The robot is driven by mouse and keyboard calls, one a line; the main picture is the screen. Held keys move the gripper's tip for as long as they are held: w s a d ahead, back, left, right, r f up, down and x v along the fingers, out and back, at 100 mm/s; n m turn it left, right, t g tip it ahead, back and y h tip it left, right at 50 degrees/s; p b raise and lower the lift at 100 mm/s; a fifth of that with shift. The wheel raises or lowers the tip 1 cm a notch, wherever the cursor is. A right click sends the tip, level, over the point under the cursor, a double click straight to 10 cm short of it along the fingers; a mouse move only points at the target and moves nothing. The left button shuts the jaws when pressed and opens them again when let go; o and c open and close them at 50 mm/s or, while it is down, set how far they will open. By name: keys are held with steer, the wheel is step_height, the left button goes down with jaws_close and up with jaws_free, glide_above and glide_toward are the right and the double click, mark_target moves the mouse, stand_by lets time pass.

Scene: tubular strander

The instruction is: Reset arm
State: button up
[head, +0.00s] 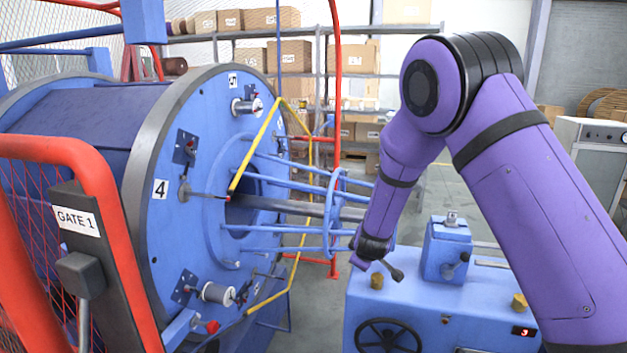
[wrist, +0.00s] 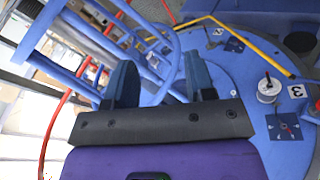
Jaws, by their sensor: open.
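My purple arm reaches from the right of the head view, bent at the elbow, with its forearm hanging down. My gripper (head: 376,266) is at its end, in front of the strander's ring cage and above the blue machine cabinet. In the wrist view my gripper (wrist: 163,84) shows two dark blue fingers spread apart with nothing between them. The strander's round blue face (head: 215,130) stands left of my gripper. It also shows in the wrist view (wrist: 245,115), with a white spool (wrist: 268,92) and a plate numbered 3.
A red gate (head: 105,190) marked GATE 1 stands at the front left. The blue cabinet (head: 400,300) carries a black handwheel (head: 388,336). A yellow bar frame (head: 256,145) crosses the strander's face. Shelves with boxes (head: 290,57) are behind.

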steer(key=s+d+r+m+g+y, duration=0.1)
steer(key=s+d+r+m, duration=0.25)
steer(key=s+r, duration=0.65)
steer(key=s+d+r+m+g+y, duration=0.15)
steer(key=s+d+r, duration=0.4)
steer(key=r, duration=0.95)
steer(key=s+d+r+m, duration=0.2)
steer(key=s, duration=0.7)
steer(key=s+d+r+m+h, duration=0.1)
steer(key=s+d+r+m, duration=0.1)
steer(key=s, duration=0.8)
steer(key=s+d+r+m+h, duration=0.1)
steer(key=s+d+r+m, duration=0.1)
steer(key=s, duration=0.8)
steer(key=shift+d+g, duration=0.45)
steer(key=shift+d, duration=0.15)
steer(key=shift+w, duration=0.1)
